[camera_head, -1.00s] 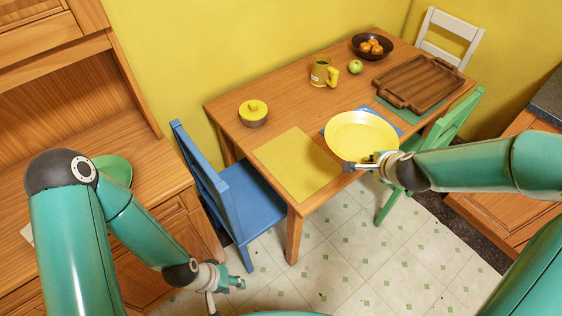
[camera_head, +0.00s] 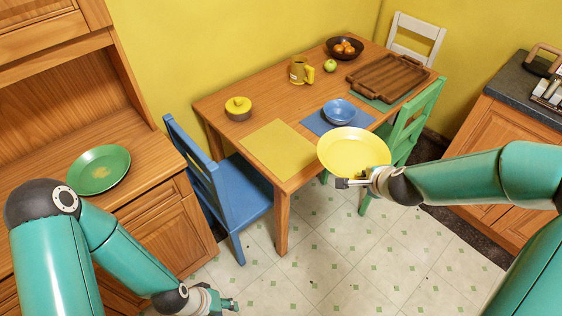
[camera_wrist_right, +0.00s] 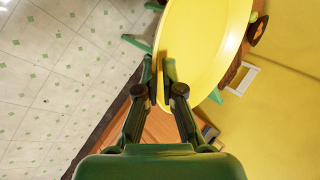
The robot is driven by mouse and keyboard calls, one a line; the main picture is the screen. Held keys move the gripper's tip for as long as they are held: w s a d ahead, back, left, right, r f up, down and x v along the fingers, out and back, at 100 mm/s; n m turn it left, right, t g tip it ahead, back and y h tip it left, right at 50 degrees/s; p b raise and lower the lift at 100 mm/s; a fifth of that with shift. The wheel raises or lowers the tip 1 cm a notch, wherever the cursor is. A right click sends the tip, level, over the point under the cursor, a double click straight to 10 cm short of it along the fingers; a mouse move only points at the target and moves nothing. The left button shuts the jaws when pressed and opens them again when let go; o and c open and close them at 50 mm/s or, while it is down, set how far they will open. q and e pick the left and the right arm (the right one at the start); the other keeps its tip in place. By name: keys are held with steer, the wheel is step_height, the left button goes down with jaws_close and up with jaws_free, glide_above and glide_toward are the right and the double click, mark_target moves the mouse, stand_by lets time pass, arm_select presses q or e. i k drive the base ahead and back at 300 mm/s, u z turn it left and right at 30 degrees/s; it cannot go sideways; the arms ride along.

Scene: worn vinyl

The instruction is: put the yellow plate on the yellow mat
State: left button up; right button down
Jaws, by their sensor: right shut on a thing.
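The yellow plate (camera_head: 353,151) is held by its rim in my right gripper (camera_head: 356,181), above floor level beside the table's front edge. The right wrist view shows the plate (camera_wrist_right: 205,40) between the two fingers of the right gripper (camera_wrist_right: 162,82). The yellow mat (camera_head: 277,149) lies bare on the left front part of the table, to the left of the plate. My left gripper (camera_head: 222,303) is low over the floor near the bottom edge, away from the table; its fingers are small and partly seen.
A blue chair (camera_head: 235,190) and a green chair (camera_head: 405,135) stand close by. A green plate (camera_head: 98,170) lies on the cabinet.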

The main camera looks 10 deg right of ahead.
mark_target(274, 150)
steer(key=z, duration=0.5)
steer(key=i, duration=1.05)
steer(key=u, duration=0.5)
